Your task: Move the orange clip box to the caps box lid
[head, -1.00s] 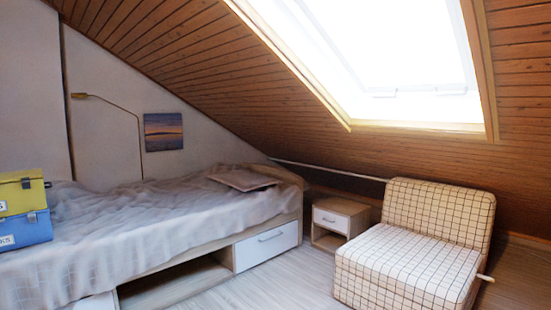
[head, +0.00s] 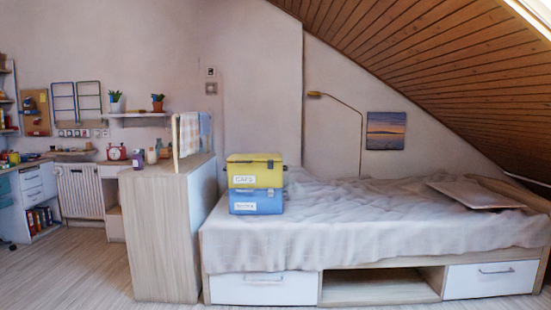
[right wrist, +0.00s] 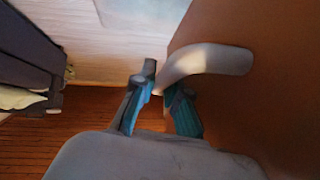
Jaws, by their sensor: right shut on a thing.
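An orange-brown surface (right wrist: 260,70), which looks like the side of the orange clip box, fills the right of the right wrist view. A pale curved handle (right wrist: 208,60) stands out from it. My right gripper (right wrist: 160,88) is shut on the end of this handle between its teal pads. In the head view a yellow box with a label that seems to read CAPS (head: 243,178) sits on top of a blue box on the bed. Its lid (head: 254,158) is closed, with nothing on it. My left gripper is in neither view.
The blue box (head: 270,203) rests on the left end of the bed (head: 380,230). A wooden cabinet (head: 155,240) stands left of the bed. The floor (head: 75,275) at the front left is clear. A desk area with shelves is at far left.

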